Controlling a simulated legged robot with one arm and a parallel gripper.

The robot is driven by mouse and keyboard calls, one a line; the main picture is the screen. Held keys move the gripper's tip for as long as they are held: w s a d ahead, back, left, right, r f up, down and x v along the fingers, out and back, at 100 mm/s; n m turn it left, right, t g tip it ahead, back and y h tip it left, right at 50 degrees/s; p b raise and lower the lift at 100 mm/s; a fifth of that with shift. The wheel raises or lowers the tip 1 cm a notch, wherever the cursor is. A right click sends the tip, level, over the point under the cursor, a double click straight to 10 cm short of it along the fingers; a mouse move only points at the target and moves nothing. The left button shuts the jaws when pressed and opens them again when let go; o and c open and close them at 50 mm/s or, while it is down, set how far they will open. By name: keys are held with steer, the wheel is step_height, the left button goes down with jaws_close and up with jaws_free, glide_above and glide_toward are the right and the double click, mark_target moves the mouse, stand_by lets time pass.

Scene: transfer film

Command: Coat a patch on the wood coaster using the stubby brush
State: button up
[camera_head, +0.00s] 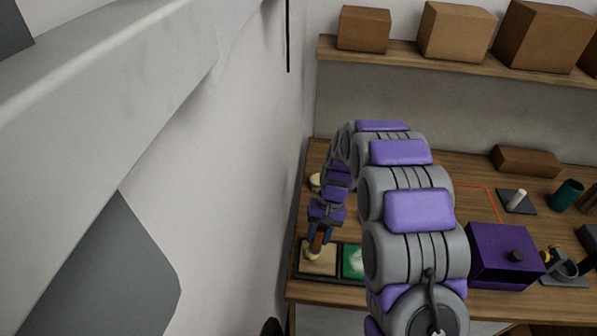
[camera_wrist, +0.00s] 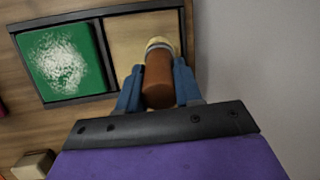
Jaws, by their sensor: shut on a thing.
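My gripper (camera_wrist: 158,88) is shut on the stubby brush (camera_wrist: 158,80), around its brown handle. The brush's pale bristle end points at the wood coaster (camera_wrist: 128,44) and lies over its surface; I cannot tell whether it touches. In the head view the brush (camera_head: 317,243) hangs down from my gripper (camera_head: 320,232) over the wood coaster (camera_head: 323,266), a plain tan square. Beside it in the same dark frame (camera_head: 328,277) is a green square (camera_head: 352,262) with a speckled white patch, also in the wrist view (camera_wrist: 88,75). My arm partly hides the green square in the head view.
A wall (camera_head: 245,180) stands close on the left. On the table to the right are a purple box (camera_head: 492,251), a white cylinder on a dark plate (camera_head: 517,197) and a teal cup (camera_head: 567,194). Cardboard boxes (camera_head: 456,32) sit on a shelf above.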

steer(key=shift+s+d+f, duration=0.15)
steer(key=shift+d, duration=1.55)
steer(key=shift+s+d+f, duration=0.15)
steer(key=shift+d, duration=1.5)
steer(key=shift+s+r, duration=0.1)
steer(key=shift+s, duration=0.95)
steer(key=shift+w+a+p, duration=0.2)
steer(key=shift+a+p, duration=0.25)
steer(key=shift+a, duration=1.1)
steer(key=shift+d, duration=0.4)
steer(key=shift+a, duration=0.3)
steer(key=a+p, duration=0.1)
steer(key=a, duration=0.4)
steer(key=shift+w+a+r, duration=0.1)
steer(key=shift+w, duration=0.05)
steer(key=shift+r, duration=0.1)
steer(key=shift+w+d, duration=0.1)
steer(key=shift+d, duration=0.1)
steer(key=shift+a+r+p, duration=0.1)
steer(key=shift+p, duration=0.2)
